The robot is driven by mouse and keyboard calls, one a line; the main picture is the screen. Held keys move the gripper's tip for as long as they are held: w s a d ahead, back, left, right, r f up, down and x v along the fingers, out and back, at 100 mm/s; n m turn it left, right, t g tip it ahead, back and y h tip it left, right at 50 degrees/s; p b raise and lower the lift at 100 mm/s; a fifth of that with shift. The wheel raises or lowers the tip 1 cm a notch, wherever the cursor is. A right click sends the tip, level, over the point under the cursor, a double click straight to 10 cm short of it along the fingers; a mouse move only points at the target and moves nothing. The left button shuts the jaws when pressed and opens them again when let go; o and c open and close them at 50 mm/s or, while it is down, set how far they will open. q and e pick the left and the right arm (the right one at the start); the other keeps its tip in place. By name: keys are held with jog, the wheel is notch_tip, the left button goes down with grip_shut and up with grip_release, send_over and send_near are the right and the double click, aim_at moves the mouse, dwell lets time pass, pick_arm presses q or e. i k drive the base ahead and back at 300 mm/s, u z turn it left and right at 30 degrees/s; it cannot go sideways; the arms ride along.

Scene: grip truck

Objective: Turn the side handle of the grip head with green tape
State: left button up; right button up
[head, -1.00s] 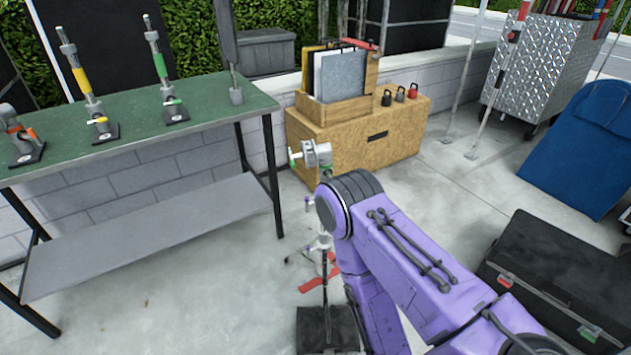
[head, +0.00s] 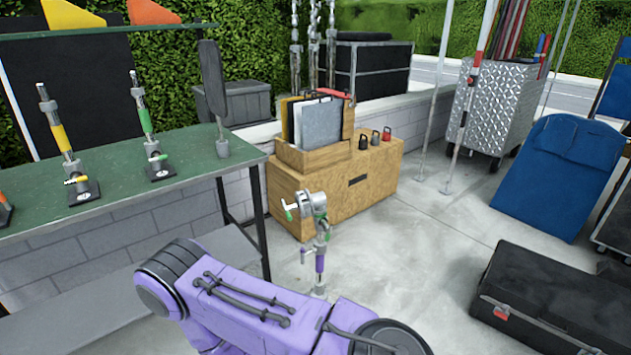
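A silver grip head (head: 306,207) with green-tipped parts tops a slim stand (head: 320,265) with a purple band, standing in the middle of the head view. A green-taped post (head: 146,120) with its own clamp stands on the green table at left, beside a yellow-taped post (head: 58,130). My purple arm (head: 240,305) crosses the lower picture in front of the stand's foot. Neither of my grippers shows, and I see no contact between a gripper and either green-marked piece.
The green table (head: 130,195) runs along the left. A wooden box (head: 345,195) stands behind the grip stand. A black case (head: 545,295), a blue padded board (head: 565,180) and a metal cart (head: 495,110) are at right. Open concrete floor (head: 430,225) lies between.

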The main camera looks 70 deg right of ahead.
aim_at(329, 229)
jog(key=z, duration=1.25)
jog(key=i, duration=0.1)
jog(key=z, duration=2.25)
